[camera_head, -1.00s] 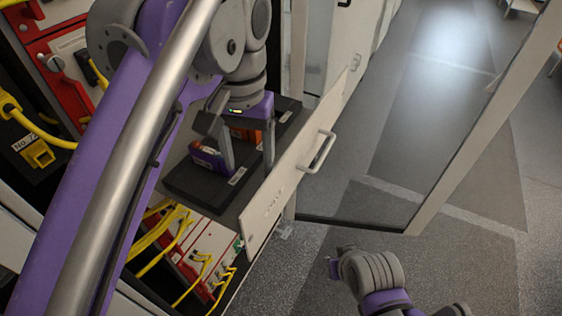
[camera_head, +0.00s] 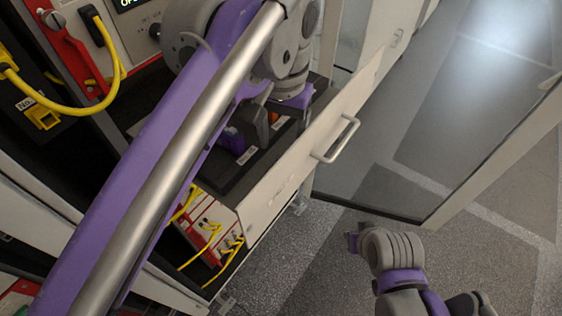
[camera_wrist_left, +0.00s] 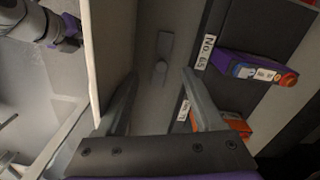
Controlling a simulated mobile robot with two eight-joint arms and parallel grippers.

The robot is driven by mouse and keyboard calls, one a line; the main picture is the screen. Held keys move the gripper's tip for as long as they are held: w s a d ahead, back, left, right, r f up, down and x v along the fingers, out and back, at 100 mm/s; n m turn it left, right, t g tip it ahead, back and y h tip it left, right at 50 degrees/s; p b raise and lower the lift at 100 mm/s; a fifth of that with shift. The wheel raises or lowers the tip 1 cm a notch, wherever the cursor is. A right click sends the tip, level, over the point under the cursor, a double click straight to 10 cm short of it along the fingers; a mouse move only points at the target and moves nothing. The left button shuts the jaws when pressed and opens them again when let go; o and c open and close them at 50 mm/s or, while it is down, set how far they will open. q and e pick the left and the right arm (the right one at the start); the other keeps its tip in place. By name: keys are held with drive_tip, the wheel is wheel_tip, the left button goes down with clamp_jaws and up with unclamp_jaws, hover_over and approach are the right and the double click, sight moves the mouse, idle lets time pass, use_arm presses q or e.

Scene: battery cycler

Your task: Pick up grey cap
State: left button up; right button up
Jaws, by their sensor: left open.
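My left gripper (camera_head: 281,112) is open over the drawer. The cap is not clear in the head view. My right gripper (camera_head: 353,242) is low at the bottom, its jaws unclear.
The drawer front (camera_head: 290,168) has a bar handle (camera_head: 338,140). The black holder (camera_wrist_left: 236,98) carries a label, a purple block (camera_wrist_left: 250,66) with a red end, and an orange block (camera_wrist_left: 236,124). Yellow cables (camera_head: 187,206) hang below. An open glass door stands to the right.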

use_arm(q)
wheel_tip(320, 180, down, 5)
drive_tip(key=shift+a, duration=0.15)
clamp_jaws()
idle(0.4)
